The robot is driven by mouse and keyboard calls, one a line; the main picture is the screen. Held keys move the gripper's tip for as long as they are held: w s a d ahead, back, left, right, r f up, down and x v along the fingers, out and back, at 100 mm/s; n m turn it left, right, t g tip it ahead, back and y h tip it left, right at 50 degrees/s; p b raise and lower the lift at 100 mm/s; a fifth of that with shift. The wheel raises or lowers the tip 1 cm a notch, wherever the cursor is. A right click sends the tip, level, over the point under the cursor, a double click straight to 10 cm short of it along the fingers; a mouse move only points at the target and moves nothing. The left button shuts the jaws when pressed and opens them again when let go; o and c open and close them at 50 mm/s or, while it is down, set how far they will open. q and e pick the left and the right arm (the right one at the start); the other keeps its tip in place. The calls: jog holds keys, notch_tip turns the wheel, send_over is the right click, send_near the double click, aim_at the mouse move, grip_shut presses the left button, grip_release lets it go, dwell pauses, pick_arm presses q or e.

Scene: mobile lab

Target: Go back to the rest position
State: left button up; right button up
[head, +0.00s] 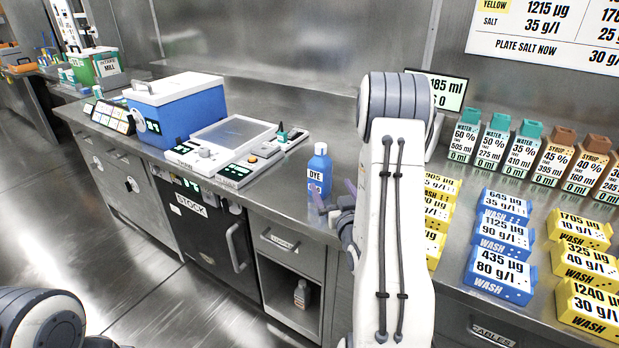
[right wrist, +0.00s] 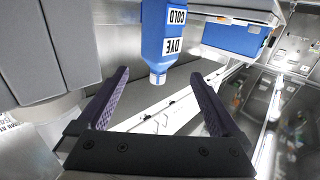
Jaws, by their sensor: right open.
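A blue dye bottle (head: 319,172) stands upright on the counter close to the right gripper. In the right wrist view the bottle (right wrist: 156,35) appears upside down, beyond the open fingertips; whether they touch it I cannot tell. My left gripper is not in view; only part of my left arm shows at the lower left.
A blue box with a white lid (head: 178,105) and a flat device (head: 221,147) stand on the counter to the left. Yellow (head: 585,305) and blue (head: 497,272) wash blocks and several labelled bottles (head: 492,138) stand to the right. Open floor (head: 150,295) lies at the lower left.

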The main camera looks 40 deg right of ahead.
aim_at(322, 160)
jog(key=b+x, duration=0.1)
jog(key=x, duration=0.2)
jog(key=shift+a+b, duration=0.1)
jog(key=shift+b, duration=0.25)
jog(key=p+x, duration=0.1)
jog(key=x, duration=0.7)
jog(key=shift+w+d+f, duration=0.3)
jog(key=shift+w+f, duration=0.05)
jog(key=shift+w, duration=0.25)
notch_tip(322, 160, up, 3)
jog(key=shift+s+f, duration=0.1)
jog(key=shift+f, duration=0.1)
jog(key=shift+r, duration=0.35)
